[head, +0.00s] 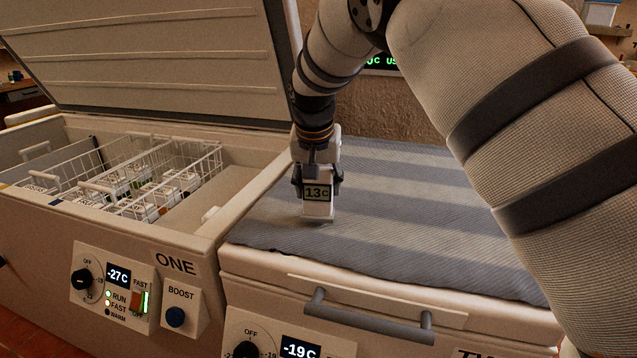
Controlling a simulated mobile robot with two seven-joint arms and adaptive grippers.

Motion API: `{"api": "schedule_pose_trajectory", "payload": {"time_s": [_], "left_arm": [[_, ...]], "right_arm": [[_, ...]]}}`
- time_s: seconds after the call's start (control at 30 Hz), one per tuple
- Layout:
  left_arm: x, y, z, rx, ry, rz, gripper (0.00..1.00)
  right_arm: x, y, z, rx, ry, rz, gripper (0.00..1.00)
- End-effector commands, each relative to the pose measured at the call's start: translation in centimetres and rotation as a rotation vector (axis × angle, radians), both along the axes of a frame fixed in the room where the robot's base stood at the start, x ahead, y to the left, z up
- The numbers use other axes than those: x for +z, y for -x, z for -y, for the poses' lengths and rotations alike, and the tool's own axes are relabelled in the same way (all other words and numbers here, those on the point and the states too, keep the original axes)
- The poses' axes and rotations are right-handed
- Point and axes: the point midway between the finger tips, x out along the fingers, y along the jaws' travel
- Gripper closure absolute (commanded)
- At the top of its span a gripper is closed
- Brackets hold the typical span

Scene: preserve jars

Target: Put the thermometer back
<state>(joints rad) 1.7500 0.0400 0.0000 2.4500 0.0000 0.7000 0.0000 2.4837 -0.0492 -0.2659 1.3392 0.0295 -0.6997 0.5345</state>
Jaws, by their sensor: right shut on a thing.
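The thermometer (317,207) is a small white block with a dark display reading 13C. It is upright at the grey striped cloth on the closed lid of the right freezer; its lower end looks to be on or just above the cloth. My right gripper (318,185) points down from above and is shut on the thermometer, with a dark finger on each side of it. My left gripper is not in view.
The left freezer, marked ONE (176,264), stands open with its lid (150,50) raised. The striped cloth (420,215) covers the right freezer's lid and is otherwise bare. A handle (365,320) sticks out at its front.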

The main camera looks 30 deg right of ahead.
Motion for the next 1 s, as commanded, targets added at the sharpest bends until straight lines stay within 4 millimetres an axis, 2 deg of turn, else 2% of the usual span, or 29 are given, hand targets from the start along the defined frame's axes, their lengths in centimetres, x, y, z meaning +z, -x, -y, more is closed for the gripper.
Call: {"api": "schedule_pose_trajectory", "payload": {"time_s": [0.7,0.73,0.8,0.83,1.0], "left_arm": [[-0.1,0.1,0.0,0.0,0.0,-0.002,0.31],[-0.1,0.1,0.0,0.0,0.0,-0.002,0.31],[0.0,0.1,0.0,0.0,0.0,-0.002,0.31],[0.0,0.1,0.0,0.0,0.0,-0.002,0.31],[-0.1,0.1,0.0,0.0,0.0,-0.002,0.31]], "right_arm": [[-1.4,0.0,0.0,0.0,0.0,0.0,0.8],[-1.4,0.0,0.0,0.0,0.0,0.0,0.47],[-1.4,0.0,0.0,0.0,0.0,0.0,0.31],[-1.4,0.0,0.0,0.0,0.0,0.0,0.28],[-1.4,0.0,0.0,0.0,0.0,0.0,0.28]]}}
